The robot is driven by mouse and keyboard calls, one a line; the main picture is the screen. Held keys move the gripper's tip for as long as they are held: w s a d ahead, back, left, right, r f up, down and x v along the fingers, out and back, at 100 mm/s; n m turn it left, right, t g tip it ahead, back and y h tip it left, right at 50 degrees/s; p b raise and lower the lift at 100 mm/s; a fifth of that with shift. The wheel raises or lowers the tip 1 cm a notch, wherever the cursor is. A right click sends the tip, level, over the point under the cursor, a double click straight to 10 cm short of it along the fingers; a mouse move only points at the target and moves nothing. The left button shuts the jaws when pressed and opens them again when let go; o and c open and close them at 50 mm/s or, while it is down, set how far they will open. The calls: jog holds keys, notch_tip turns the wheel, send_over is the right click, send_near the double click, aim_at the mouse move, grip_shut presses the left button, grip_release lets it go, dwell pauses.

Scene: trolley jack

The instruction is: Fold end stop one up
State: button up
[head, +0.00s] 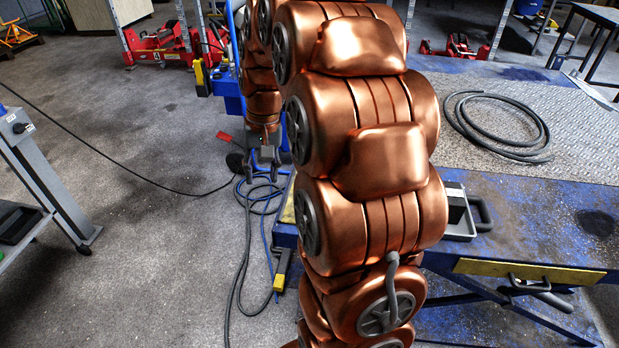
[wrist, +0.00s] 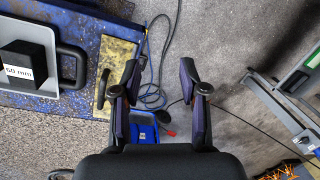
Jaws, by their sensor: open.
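In the wrist view a worn yellow plate (wrist: 118,62) lies at the end of a blue platform, with a dark curved handle (wrist: 102,92) on its side; this looks like an end stop, and its number cannot be read. It looks flat from above. My gripper (wrist: 160,92) is open and empty, its fingers pointing towards the floor area just right of the plate, apart from it. A second yellow plate (head: 528,272) with a dark handle (head: 541,290) shows on the platform's near side.
A grey tray holding a black block marked 60 mm (wrist: 20,68) lies left of the plate. Blue and black hoses (head: 262,197) lie on the floor. A coiled hose (head: 497,122) rests on the platform. A grey trolley (head: 45,180) stands left; open floor lies between.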

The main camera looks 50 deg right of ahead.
jog(key=w+d+f+m+t+b, duration=0.1)
jog(key=w+d+f+m, duration=0.15)
jog(key=d, duration=0.45)
jog(key=w+d+f+m+b, duration=0.15)
jog(key=d+f, duration=0.25)
jog(key=d, duration=0.4)
jog(key=w+d+f+m+t+b, duration=0.1)
jog(key=d+f+b, duration=0.15)
jog(key=d, duration=0.45)
jog(key=shift+s+d+p+x, duration=0.15)
jog(key=shift+p+x, duration=0.25)
jog(key=shift+x, duration=1.6)
jog(key=shift+s+d+p+x, duration=0.15)
jog(key=shift+p+x, duration=0.25)
jog(key=shift+x, duration=1.6)
jog(key=shift+a+f, duration=0.1)
grip_shut()
